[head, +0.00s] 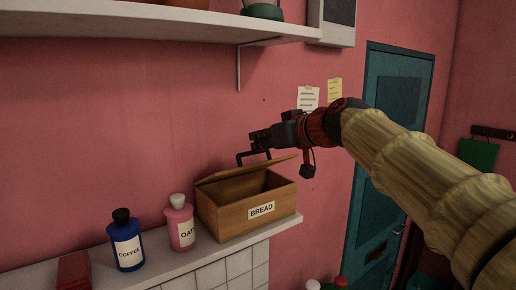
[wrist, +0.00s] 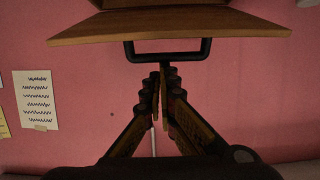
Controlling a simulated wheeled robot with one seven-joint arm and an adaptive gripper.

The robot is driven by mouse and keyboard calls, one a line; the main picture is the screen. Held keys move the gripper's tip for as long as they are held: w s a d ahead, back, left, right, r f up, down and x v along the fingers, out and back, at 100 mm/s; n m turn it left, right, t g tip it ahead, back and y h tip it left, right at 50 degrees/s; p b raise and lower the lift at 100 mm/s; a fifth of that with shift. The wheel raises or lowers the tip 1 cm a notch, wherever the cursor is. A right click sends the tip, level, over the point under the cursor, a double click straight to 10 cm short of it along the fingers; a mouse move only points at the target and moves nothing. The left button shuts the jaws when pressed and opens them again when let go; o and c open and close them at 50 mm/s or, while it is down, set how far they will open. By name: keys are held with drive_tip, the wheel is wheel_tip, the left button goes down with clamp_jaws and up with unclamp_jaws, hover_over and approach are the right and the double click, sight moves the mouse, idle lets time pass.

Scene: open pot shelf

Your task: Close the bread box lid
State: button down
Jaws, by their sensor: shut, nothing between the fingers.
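The wooden bread box (head: 228,214), with a white BREAD label, stands at the right end of the counter ledge. Its lid (head: 245,171) is part open and tilted, and the dark inside shows beneath it. A black bar handle (head: 240,158) sticks up from the lid. In the wrist view the lid (wrist: 170,27) spans the top, with the handle (wrist: 208,50) below its edge. My gripper (head: 256,142) is at the handle, above the lid. In the wrist view my gripper's fingers (wrist: 160,74) are together and empty, tips close to the handle's bar; whether they touch is unclear.
A pink OAT bottle (head: 181,226) stands just left of the box, then a blue COFFEE bottle (head: 127,246) and a red box (head: 74,271). A white shelf (head: 180,22) with a bracket (head: 239,70) hangs above. A teal door (head: 387,150) is to the right.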

drive_tip(key=s+d+f+t+y+b, duration=0.2)
drive_tip(key=f+b, duration=0.5)
drive_tip(key=b, duration=2)
drive_tip(key=shift+s+d+t+b, duration=0.35)
drive_tip(key=shift+s+t, duration=0.35)
drive_tip(key=shift+s, duration=0.3)
drive_tip(key=shift+f, duration=0.1)
wheel_tip(320, 180, up, 4)
drive_tip(key=p, duration=0.3)
drive_tip(key=f+b+v, duration=0.1)
drive_tip(key=v, duration=0.8)
drive_tip(key=shift+d, duration=0.15)
drive_tip(key=shift+s, duration=0.1)
